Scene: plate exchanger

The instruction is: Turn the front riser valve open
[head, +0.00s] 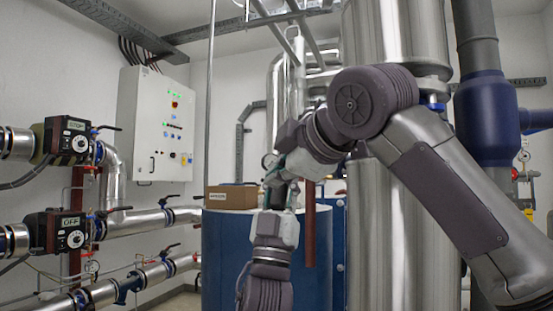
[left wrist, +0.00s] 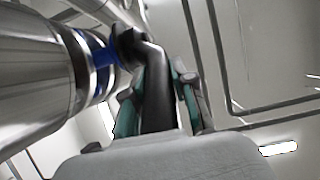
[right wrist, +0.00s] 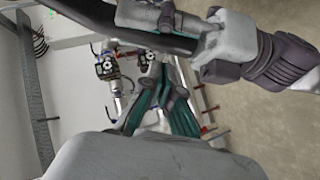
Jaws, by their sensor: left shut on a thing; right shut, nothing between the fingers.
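In the left wrist view a black lever handle (left wrist: 157,110) joins a blue valve collar (left wrist: 104,62) on a silver pipe (left wrist: 35,75). My left gripper (left wrist: 158,92) has its teal fingers closed around this handle. In the head view my left gripper (head: 281,197) points up from the bottom centre; the valve is hard to make out there behind the grippers and arm. My right gripper (head: 272,178) is just above it, coming from the right. In the right wrist view the right gripper (right wrist: 161,85) is shut and empty, below a dark bar (right wrist: 92,14) near my left gripper.
Two actuators with dials, one marked STOP (head: 67,141) and one OFF (head: 60,231), sit on pipes at left. A control cabinet (head: 158,125) hangs on the wall. A cardboard box (head: 230,197) rests on a blue tank (head: 225,250). A large silver column (head: 392,235) stands close at right.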

